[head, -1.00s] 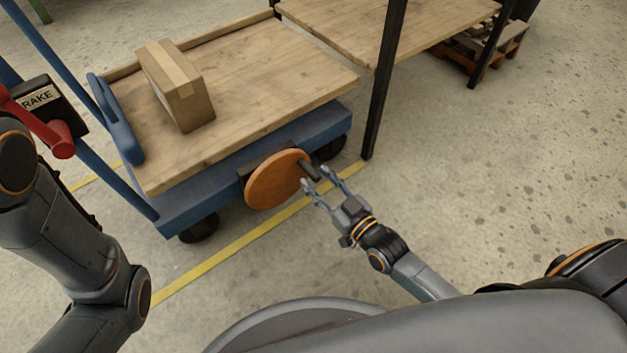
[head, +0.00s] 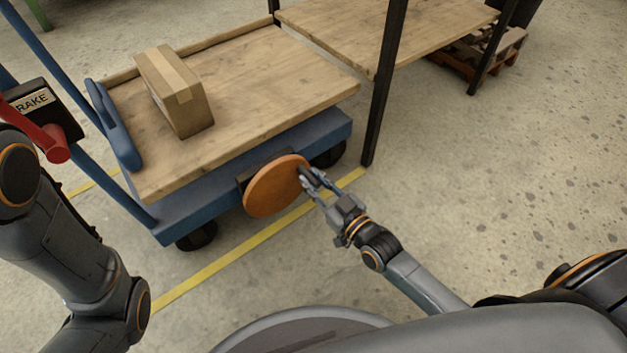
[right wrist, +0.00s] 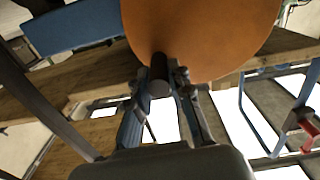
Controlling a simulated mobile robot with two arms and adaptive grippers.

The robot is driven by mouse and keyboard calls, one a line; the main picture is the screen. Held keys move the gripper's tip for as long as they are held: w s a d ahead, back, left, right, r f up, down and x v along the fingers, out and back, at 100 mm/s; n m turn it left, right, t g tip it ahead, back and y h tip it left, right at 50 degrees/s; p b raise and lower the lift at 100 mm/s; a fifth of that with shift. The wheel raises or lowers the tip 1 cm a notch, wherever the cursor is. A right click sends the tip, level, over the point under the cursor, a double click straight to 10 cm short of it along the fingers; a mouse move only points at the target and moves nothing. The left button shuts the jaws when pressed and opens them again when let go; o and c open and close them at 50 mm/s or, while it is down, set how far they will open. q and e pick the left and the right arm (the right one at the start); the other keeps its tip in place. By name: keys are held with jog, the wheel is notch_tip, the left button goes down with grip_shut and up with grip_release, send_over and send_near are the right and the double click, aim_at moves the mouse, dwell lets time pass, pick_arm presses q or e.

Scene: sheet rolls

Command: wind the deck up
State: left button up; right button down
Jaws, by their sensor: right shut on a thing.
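The cart's wooden deck (head: 250,85) sits on a blue frame (head: 190,211) and carries a cardboard box (head: 176,92). An orange crank wheel (head: 272,188) is on the frame's near side, and it fills the top of the right wrist view (right wrist: 200,35). Its dark handle knob (right wrist: 159,80) sticks out toward me. My right gripper (head: 312,181) is at the wheel's right edge, shut on the handle knob, with a finger on each side of it in the right wrist view (right wrist: 164,88). My left arm shows at the left, but its gripper is out of view.
A red brake lever (head: 50,143) with a "BRAKE" box (head: 42,104) is on the left. A wooden-topped table (head: 350,28) with a dark post (head: 383,85) stands beyond the cart's right end. A yellow floor line (head: 235,248) runs below the cart.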

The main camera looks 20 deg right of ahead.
jog(key=shift+s+a+p, duration=0.15)
jog(key=shift+a+p, duration=0.15)
dwell(0.4)
